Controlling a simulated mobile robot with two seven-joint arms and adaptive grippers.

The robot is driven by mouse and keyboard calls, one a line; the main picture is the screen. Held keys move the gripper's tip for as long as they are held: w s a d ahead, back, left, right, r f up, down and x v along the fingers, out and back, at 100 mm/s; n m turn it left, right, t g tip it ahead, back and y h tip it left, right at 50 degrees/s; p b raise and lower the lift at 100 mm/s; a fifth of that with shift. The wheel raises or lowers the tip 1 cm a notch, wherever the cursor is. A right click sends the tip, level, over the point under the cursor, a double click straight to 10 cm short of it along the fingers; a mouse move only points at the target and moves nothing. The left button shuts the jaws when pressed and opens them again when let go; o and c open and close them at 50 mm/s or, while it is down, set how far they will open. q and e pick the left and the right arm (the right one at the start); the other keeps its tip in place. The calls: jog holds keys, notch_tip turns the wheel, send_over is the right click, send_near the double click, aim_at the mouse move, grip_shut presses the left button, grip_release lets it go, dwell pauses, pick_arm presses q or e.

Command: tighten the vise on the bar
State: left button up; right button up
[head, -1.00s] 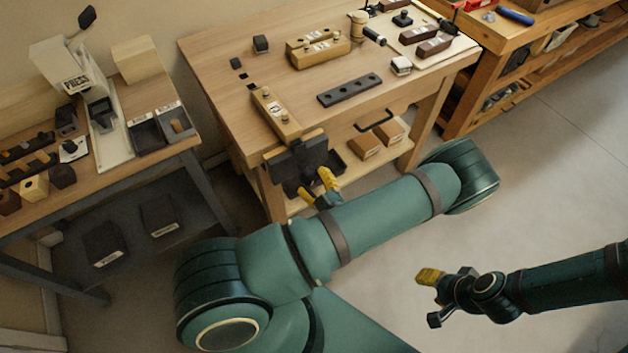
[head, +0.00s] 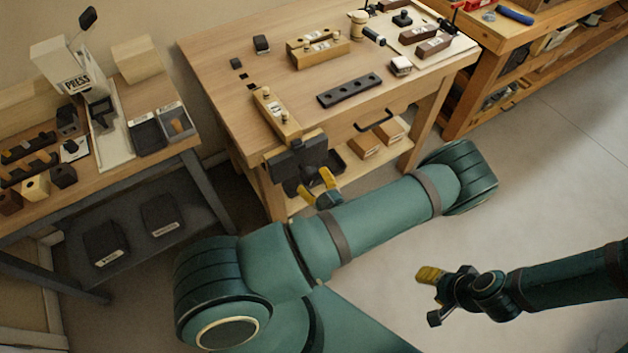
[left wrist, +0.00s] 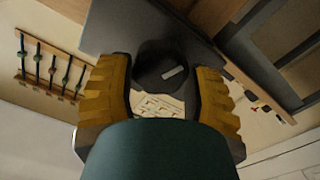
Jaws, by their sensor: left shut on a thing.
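The dark vise (head: 297,158) is fixed to the front left corner of the wooden bench. A long wooden block with a white label (head: 275,110) lies on the bench top and runs up to the vise. A dark bar with holes (head: 350,90) lies apart on the bench top. My left gripper (head: 318,187) is at the front of the vise. In the left wrist view its yellow fingers stand either side of a dark round handle part (left wrist: 163,68), shut on it; the contact is partly hidden. My right gripper (head: 432,295) is over the floor, away from the bench.
Wooden blocks (head: 318,50) and a mallet (head: 358,22) lie farther back on the bench. A side table with a press (head: 75,75) and bins (head: 147,137) stands at the left. Cartons (head: 365,146) sit on the lower shelf. Floor at the right is clear.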

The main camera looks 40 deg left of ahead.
pick_arm(q)
jog(key=shift+m, duration=1.1)
jog(key=o, duration=1)
jog(key=shift+c, duration=0.2)
jog(key=v, duration=0.7)
jog(key=shift+p, duration=0.3)
